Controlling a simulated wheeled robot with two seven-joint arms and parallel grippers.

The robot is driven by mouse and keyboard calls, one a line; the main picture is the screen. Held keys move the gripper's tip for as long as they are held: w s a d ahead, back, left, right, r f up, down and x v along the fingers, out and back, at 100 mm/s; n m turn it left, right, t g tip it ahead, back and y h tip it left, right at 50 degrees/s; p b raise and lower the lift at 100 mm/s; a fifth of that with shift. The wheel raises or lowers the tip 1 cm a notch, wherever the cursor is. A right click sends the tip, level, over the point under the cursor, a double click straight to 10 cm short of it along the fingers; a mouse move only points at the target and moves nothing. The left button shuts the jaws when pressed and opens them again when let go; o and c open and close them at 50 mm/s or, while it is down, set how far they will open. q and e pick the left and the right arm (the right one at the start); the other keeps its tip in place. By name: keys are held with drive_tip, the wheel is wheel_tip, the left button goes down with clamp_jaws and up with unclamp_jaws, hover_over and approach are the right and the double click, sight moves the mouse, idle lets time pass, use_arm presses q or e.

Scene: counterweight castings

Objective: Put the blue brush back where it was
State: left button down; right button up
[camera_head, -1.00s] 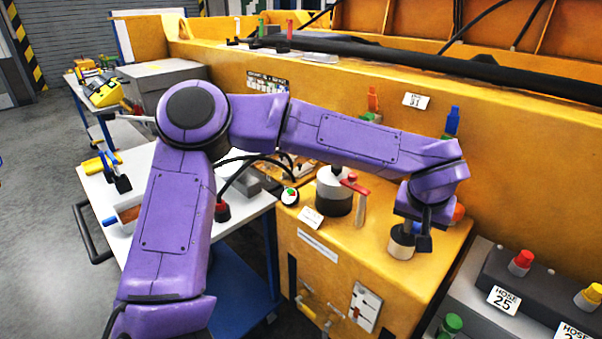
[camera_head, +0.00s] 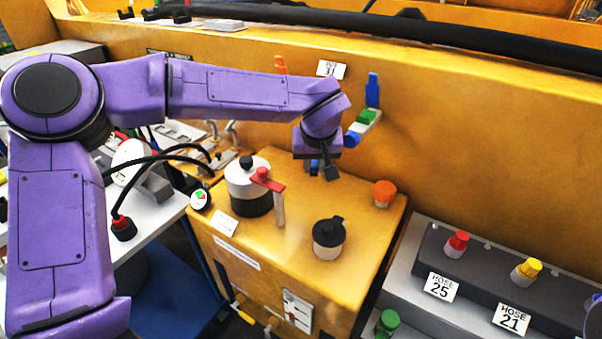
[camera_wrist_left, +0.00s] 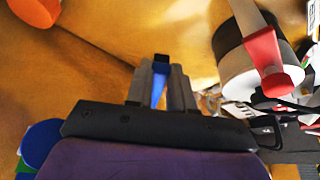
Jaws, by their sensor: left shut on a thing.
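My left gripper (camera_head: 323,168) is shut on a narrow blue thing with a dark end, taken to be the blue brush (camera_wrist_left: 159,88). In the left wrist view it sits between the fingers (camera_wrist_left: 160,92). The gripper hangs above the back of the yellow cabinet top, close to the yellow wall. In the head view the fingers hide most of the brush. A black-and-cream jar (camera_head: 329,238) stands on the cabinet in front of the gripper. My right gripper is not in view.
A white-and-black canister (camera_head: 249,188) with a red-handled tool (camera_head: 268,180) stands left on the yellow cabinet (camera_head: 300,262). An orange cap (camera_head: 384,193) is at back right. A blue upright piece (camera_head: 372,90) and a blue-green fitting (camera_head: 365,120) are at the wall. The cabinet's front right is clear.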

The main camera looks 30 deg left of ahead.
use_arm(q)
drive_tip(key=a+f, duration=0.1)
drive_tip(key=f, duration=0.1)
drive_tip(key=w+a+f+n, duration=0.1)
drive_tip(key=a+f, duration=0.1)
drive_tip(key=a+f+n, duration=0.1)
drive_tip(key=f, duration=0.1)
drive_tip(key=shift+w+a+f+g+y, duration=0.1)
drive_tip(key=shift+w+a+g+y, duration=0.2)
drive_tip(key=shift+w, duration=0.1)
drive_tip(key=f, duration=0.1)
drive_tip(key=s+f, duration=0.1)
drive_tip(key=f, duration=0.1)
drive_tip(key=shift+d, duration=0.2)
drive_tip(key=shift+w+a+f, duration=0.1)
drive_tip(key=shift+f, duration=0.25)
drive_tip(key=shift+w, duration=0.15)
drive_tip(key=c, duration=1)
unclamp_jaws()
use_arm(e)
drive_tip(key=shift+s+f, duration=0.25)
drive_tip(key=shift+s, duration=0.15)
